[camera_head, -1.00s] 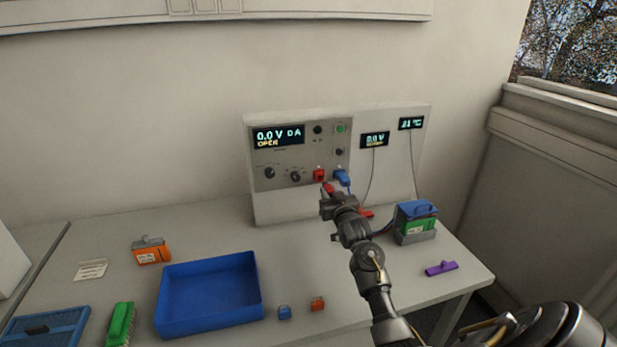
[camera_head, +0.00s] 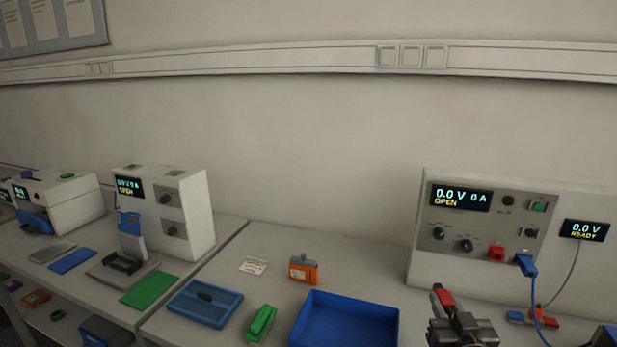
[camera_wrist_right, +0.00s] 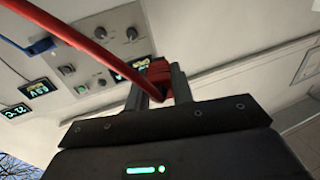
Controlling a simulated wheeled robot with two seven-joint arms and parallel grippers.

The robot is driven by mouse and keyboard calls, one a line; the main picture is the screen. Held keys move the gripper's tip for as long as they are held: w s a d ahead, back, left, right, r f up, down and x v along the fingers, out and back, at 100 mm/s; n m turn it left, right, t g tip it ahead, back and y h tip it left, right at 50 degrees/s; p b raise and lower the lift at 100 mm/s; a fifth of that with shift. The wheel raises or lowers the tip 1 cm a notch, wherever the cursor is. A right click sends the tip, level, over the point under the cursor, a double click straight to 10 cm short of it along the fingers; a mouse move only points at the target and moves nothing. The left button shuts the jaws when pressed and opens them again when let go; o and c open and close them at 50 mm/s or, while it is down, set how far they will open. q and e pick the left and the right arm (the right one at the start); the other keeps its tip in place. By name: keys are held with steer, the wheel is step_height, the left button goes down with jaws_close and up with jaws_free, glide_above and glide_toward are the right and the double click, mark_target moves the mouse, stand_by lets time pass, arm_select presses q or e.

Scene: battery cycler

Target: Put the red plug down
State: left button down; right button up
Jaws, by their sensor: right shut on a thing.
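The red plug (camera_wrist_right: 158,72) is held between the two fingers of my right gripper (camera_wrist_right: 158,90) in the right wrist view. Its red cable runs up to the left across that view. In the head view the red plug (camera_head: 443,297) shows at the tip of my right gripper (camera_head: 444,303), low in front of the cycler (camera_head: 480,215). The plug is apart from the cycler's red socket (camera_head: 497,253). My left gripper is not in view.
A blue plug (camera_head: 526,264) with a cable sits in the cycler front. A blue tray (camera_head: 345,330) stands left of my gripper. An orange battery (camera_head: 303,269), a green brush (camera_head: 262,322) and a paper label (camera_head: 253,265) lie further left. Bare table shows between tray and cycler.

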steer(key=s+a+f+y, duration=0.1)
steer(key=s+a+f, duration=0.3)
steer(key=s+a, duration=0.1)
steer(key=shift+s+a+n+b, duration=0.4)
steer(key=shift+s, duration=0.45)
